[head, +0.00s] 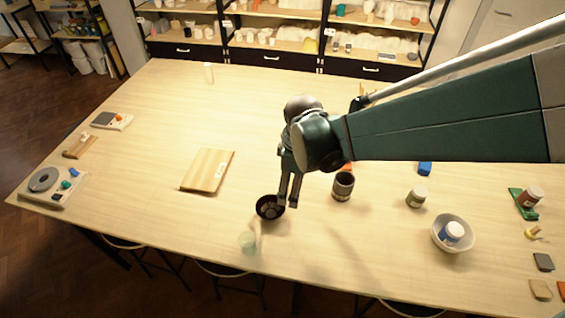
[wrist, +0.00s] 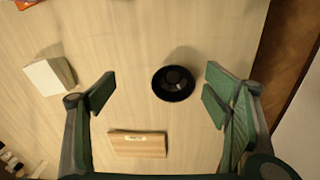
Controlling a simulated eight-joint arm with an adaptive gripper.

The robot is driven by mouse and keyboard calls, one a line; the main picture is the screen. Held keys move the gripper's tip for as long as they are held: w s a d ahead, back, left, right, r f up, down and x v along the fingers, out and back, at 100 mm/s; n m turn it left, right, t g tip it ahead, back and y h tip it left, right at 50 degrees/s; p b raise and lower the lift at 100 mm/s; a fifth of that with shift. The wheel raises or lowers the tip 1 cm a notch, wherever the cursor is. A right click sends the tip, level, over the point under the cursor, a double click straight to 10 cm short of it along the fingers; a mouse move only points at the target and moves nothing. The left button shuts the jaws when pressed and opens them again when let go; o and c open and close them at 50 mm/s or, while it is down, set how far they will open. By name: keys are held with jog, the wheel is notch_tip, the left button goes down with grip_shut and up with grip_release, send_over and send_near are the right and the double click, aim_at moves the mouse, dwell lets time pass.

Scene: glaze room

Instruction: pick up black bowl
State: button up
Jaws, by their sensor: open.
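The black bowl (head: 270,207) stands upright on the pale wooden table near its front edge in the head view. In the wrist view the bowl (wrist: 173,83) lies between my two fingers, a little nearer the right one, with clear table around it. My gripper (head: 288,203) points down at the bowl, its tips overlapping the bowl's right rim in the head view. My gripper (wrist: 158,92) is open with nothing held. I cannot tell exactly how high the fingertips are above the bowl.
A white bowl (head: 468,243) holding a jar is further right. Table left of the bowl is clear.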

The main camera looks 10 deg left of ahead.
aim_at(271, 213)
jog(key=s+a+f+n+g, duration=0.1)
jog(key=a+f+n, duration=0.2)
jog(key=a+f, duration=0.3)
jog(key=shift+s+a+n+h, duration=0.3)
jog(key=shift+s+a, duration=0.05)
jog(key=shift+a, duration=0.35)
jog(key=shift+f, duration=0.2)
jog(key=shift+f+p, duration=0.3)
jog(key=shift+f, duration=0.9)
jog(key=shift+f, duration=0.15)
jog(key=shift+w+f, duration=0.1)
jog(key=shift+f, duration=2.35)
jog(key=c, duration=1)
